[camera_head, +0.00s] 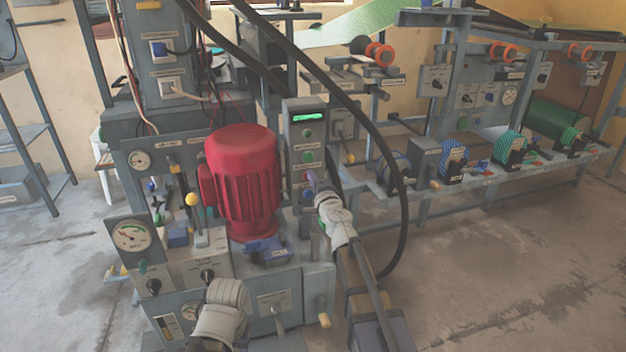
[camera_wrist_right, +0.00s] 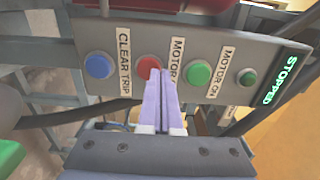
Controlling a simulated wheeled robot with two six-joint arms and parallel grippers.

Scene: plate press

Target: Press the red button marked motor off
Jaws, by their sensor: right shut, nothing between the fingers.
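The red button (camera_wrist_right: 148,66) is on the grey control panel (camera_wrist_right: 130,40), between a blue button (camera_wrist_right: 98,66) and a green button (camera_wrist_right: 198,73) in the right wrist view. The label beside it reads "MOTOR", its end hidden by my fingers. My right gripper (camera_wrist_right: 163,76) is shut and empty, its pale purple fingertips over the red button's right edge in this view. I cannot tell whether they touch it. In the head view, my right gripper (camera_head: 312,180) is at the lower part of the panel (camera_head: 293,130), covering the red button. My left gripper is not in view.
A lit green display (camera_wrist_right: 281,79) reads "STOPPED". A small dark green button (camera_wrist_right: 247,77) is beside it. A red motor (camera_head: 241,180) stands left of the panel in the head view. A thick black hose (camera_head: 375,135) arches past on the right.

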